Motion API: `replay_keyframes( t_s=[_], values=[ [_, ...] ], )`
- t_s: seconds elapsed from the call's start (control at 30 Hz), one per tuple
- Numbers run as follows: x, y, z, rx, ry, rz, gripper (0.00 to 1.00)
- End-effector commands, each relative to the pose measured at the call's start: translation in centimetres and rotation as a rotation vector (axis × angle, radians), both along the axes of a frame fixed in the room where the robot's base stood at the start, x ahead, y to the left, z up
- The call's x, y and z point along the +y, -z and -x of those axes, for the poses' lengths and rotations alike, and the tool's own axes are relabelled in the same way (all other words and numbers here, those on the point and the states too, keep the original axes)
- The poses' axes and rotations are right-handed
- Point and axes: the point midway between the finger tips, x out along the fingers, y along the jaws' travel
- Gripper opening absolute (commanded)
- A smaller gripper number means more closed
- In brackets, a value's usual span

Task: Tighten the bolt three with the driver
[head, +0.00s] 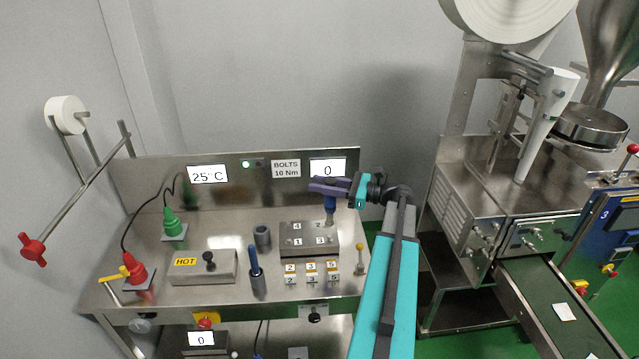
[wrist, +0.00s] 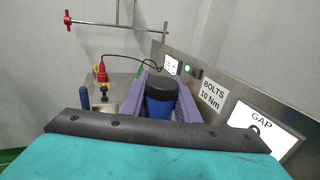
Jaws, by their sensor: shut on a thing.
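My gripper (head: 330,187), with purple fingers, is shut on the blue driver (head: 330,203). The driver hangs upright over the back right of the steel bolt block (head: 298,252). In the wrist view the driver (wrist: 159,105) shows its black cap between the two fingers. The block's top carries labels 4, 2, 1 and 3, with 3 (head: 321,241) at the front right and 2 at the back right. The driver's lower end is close to the label 2 corner; I cannot tell whether it touches a bolt. The bolt heads are too small to make out.
A display (head: 328,168) reads 0 beside the BOLTS 10 Nm sign (head: 286,169). An empty grey holder (head: 262,237) and a blue-handled tool (head: 254,262) in a holder stand left of the block. Small numbered blocks (head: 311,279) lie in front. A HOT plate (head: 203,269) is further left.

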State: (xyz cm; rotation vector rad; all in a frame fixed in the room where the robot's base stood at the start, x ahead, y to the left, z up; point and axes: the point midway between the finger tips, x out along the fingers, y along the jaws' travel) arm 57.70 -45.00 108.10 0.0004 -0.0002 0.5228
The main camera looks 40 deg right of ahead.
Motion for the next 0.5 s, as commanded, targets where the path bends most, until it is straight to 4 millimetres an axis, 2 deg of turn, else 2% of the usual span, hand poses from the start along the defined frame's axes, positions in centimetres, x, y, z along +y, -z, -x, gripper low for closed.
replay_keyframes(
  t_s=[0.5],
  values=[
    [0.2,3.4,-0.2,-0.002,-0.003,-0.001,0.02]
  ],
)
